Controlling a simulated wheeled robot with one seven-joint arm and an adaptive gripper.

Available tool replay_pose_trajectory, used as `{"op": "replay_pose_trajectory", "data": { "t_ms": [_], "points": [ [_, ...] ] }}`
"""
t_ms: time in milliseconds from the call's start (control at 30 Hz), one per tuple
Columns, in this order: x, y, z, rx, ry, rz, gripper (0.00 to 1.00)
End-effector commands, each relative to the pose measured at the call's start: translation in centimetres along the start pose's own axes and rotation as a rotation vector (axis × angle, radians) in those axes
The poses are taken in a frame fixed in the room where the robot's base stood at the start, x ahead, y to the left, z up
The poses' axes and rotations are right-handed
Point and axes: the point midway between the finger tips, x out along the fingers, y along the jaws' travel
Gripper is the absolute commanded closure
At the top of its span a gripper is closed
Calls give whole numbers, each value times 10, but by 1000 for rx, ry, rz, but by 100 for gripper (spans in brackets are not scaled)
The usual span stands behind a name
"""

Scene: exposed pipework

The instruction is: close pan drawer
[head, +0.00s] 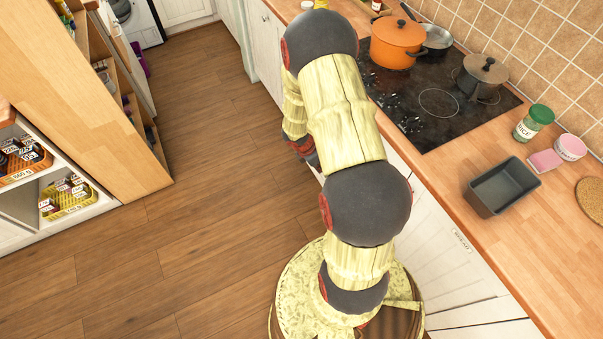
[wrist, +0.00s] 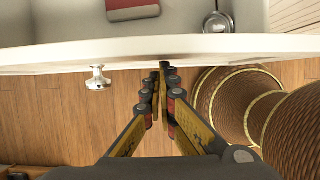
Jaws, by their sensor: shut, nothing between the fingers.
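In the wrist view an open drawer shows from above. Its white front panel (wrist: 215,46) crosses the picture, with a silver knob (wrist: 97,80) on its outer face at the left. Inside lie a red and grey item (wrist: 132,9) and a metal ladle or small pan (wrist: 216,20). My gripper (wrist: 164,70) is shut and empty, its fingertips at the outer side of the front, right of the knob. I cannot tell whether they touch it.
The counter holds a black hob (head: 425,120) with an orange pot (head: 397,42), a dark pot (head: 481,77) and a grey tin (head: 502,187). A tall wooden shelf unit (head: 95,100) stands at the left. The wooden floor (head: 215,150) between is clear.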

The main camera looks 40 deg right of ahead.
Motion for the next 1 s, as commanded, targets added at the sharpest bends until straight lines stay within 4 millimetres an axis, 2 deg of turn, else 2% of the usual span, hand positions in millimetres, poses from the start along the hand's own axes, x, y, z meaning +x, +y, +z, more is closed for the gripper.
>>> {"op": "replay_pose_trajectory", "data": {
  "t_ms": [33,200,500,700,1000],
  "points": [
    [5,-1,15,5,-1,-2,100],
    [20,0,55,5,0,-2,100],
    [40,0,103,3,0,0,100],
    [46,0,117,1,0,0,100],
    [48,1,120,-1,0,1,100]
  ]
}}
